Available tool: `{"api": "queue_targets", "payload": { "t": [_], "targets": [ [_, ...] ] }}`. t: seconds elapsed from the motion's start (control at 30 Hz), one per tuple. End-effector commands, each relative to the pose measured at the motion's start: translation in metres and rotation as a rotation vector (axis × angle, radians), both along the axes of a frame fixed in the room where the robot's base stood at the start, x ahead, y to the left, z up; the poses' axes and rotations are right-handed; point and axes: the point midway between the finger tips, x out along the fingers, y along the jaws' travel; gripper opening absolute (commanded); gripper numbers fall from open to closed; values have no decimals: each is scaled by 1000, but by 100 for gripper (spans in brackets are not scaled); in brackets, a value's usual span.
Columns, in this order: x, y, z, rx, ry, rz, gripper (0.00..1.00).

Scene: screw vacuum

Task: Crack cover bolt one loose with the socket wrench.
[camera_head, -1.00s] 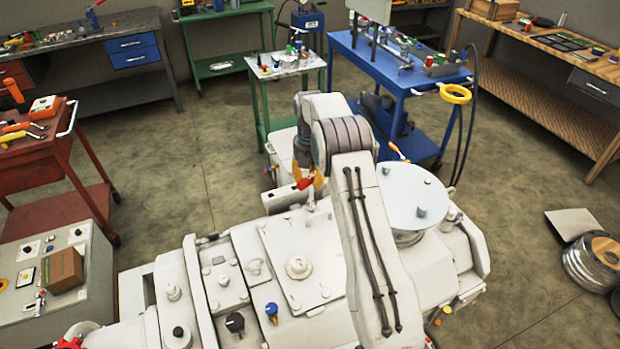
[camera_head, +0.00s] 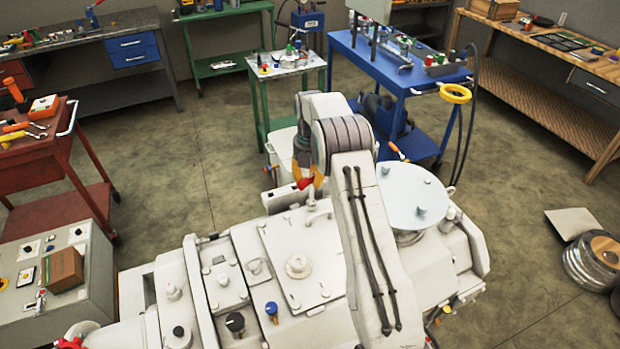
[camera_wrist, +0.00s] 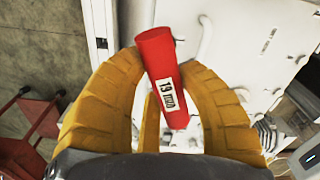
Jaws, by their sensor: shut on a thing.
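My gripper (camera_head: 312,181) is at the far end of my arm, above the back of the white machine (camera_head: 299,240). Its yellow fingers are shut on a red handle (camera_wrist: 165,85) marked "19 mm", which I take as the socket wrench. The handle tilts slightly in the wrist view, with its labelled end towards the palm. My arm and fingers hide the socket end. I cannot tell which bolt is cover bolt one or whether the socket touches it.
A round pale lid (camera_head: 413,195) with small knobs is right of my arm. A blue cart (camera_head: 397,80) and a small green table (camera_head: 285,68) stand behind the machine. A red cart (camera_head: 47,150) stands at left. Bare floor lies between them.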

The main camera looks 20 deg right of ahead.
Motion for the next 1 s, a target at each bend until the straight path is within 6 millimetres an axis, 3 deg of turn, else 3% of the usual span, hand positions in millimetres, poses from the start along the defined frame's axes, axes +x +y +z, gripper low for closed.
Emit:
{"api": "queue_targets", "payload": {
  "t": [1.0],
  "targets": [
    [0, 0, -11, 0, 0, 0, 0]
  ]
}}
